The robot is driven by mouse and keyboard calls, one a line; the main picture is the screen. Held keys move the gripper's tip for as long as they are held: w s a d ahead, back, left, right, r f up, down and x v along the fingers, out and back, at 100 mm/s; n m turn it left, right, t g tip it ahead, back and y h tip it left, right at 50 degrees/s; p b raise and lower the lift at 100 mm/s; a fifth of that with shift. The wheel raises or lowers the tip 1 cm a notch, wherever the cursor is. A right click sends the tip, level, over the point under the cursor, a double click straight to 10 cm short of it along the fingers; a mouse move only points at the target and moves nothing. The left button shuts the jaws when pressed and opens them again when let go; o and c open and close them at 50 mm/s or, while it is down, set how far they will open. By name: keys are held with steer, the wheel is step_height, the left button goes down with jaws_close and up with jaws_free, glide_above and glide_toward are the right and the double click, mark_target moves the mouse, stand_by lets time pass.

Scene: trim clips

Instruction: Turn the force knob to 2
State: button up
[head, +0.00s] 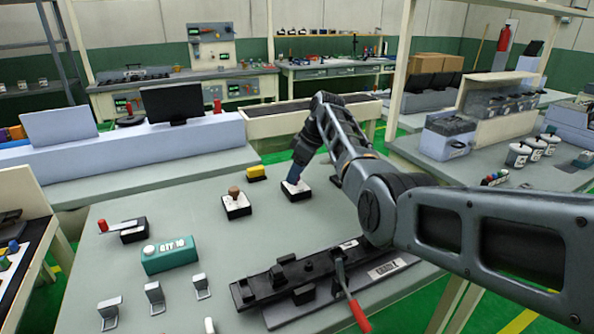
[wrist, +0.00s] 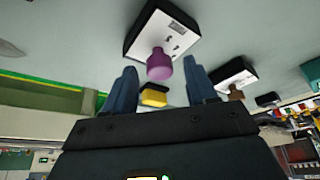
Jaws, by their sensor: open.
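A purple knob (wrist: 160,66) stands on a black box with a white labelled top (wrist: 160,35); the lettering is too small to read. In the head view this box (head: 296,190) is under my gripper (head: 295,183), which hides its knob. In the wrist view my gripper's blue fingers (wrist: 160,72) are open, one on each side of the knob, with gaps showing. I cannot tell how far down the knob they reach. A second box (head: 237,208) with a brown knob (head: 234,192) stands to the left. Which knob is the force one is not legible.
A yellow block (head: 256,173) lies behind the boxes. A teal block (head: 169,255) and a red-handled crank (head: 125,229) are at left. A black clip fixture (head: 285,278) with a red lever (head: 358,312) is in front, below my arm. Bare table (head: 215,235) lies between.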

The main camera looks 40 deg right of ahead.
steer(key=v, duration=0.8)
steer(key=shift+b, duration=0.3)
steer(key=shift+s+f, duration=0.1)
steer(key=shift+f, duration=0.05)
